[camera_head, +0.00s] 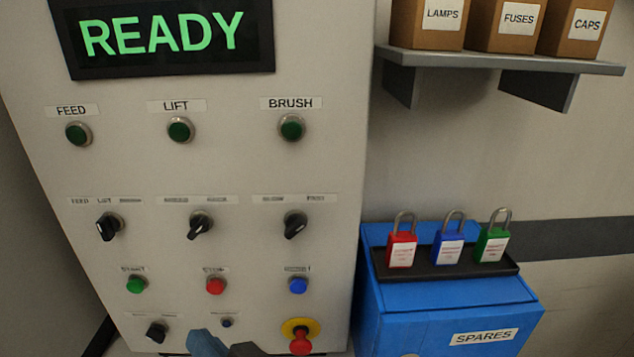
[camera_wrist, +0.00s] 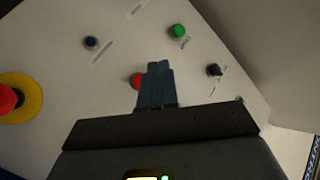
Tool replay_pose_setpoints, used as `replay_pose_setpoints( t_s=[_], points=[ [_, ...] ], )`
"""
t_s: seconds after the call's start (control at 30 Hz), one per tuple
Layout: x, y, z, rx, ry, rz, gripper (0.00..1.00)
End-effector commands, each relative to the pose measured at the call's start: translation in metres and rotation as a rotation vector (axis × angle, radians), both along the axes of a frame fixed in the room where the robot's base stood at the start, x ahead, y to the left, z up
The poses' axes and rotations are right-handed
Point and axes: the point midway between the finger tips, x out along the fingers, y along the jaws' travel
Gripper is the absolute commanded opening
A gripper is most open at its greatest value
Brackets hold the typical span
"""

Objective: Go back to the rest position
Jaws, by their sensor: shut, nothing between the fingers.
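My gripper (camera_wrist: 157,68) is shut and empty, its two blue-grey fingers together in front of the control panel. In the head view only a small part of my gripper (camera_head: 206,342) shows at the bottom edge, below the red button (camera_head: 215,286). In the wrist view the fingers partly cover a red button (camera_wrist: 136,80); whether they touch the panel I cannot tell. The grey panel (camera_head: 60,170) carries a display (camera_head: 165,35) reading READY in green. The FEED lamp (camera_head: 78,132), LIFT lamp (camera_head: 180,129) and BRUSH lamp (camera_head: 292,127) are dark green.
A red emergency stop (camera_head: 300,338) on a yellow ring is at the panel's lower right. Three black selector knobs sit mid-panel. A blue SPARES box (camera_head: 400,325) stands to the right with red, blue and green padlocks. Above it is a shelf (camera_head: 500,62) with cardboard boxes.

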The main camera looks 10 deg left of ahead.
Motion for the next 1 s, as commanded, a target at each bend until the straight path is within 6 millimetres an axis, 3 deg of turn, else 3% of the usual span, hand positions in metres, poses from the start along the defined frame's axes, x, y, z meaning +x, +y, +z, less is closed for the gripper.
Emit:
replay_pose_setpoints(
  t_s=[0.17,0.47,0.7,1.0],
  points=[
    [-0.001,-0.040,-0.024,-0.024,-0.003,-0.079,0.00],
    [-0.034,-0.179,-0.078,-0.131,-0.045,-0.352,0.00],
    [-0.089,-0.277,-0.093,-0.247,-0.090,-0.543,0.00],
    [-0.174,-0.366,-0.075,-0.419,-0.145,-0.729,0.00]
  ],
)
